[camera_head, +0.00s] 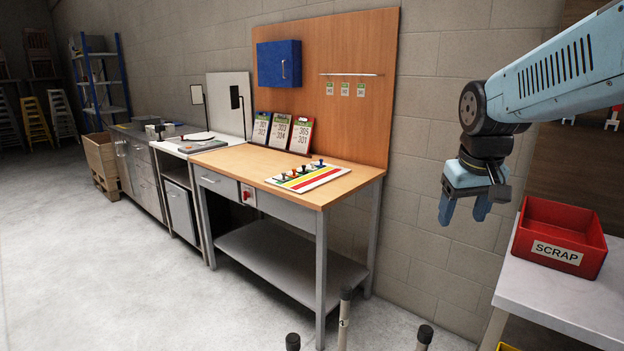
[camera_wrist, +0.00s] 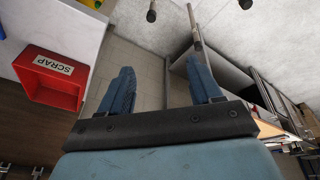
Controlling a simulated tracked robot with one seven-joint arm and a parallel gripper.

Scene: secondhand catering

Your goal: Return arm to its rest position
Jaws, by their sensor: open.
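My gripper (camera_head: 463,208) hangs at the right of the head view, pointing down, with blue fingers. It is held in the air to the left of the red scrap bin (camera_head: 560,236) and to the right of the wooden workbench (camera_head: 350,172). In the wrist view my gripper (camera_wrist: 165,92) shows its two fingers spread apart with nothing between them, only floor and wall beyond. My light blue arm (camera_head: 560,75) reaches in from the upper right.
The red bin stands on a pale table (camera_head: 545,290); it also shows in the wrist view (camera_wrist: 50,92). The workbench holds a striped board (camera_head: 307,178) with several small knobs, and number cards (camera_head: 280,131). A blue cabinet (camera_head: 279,63) hangs behind. Open floor (camera_head: 120,260) lies left.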

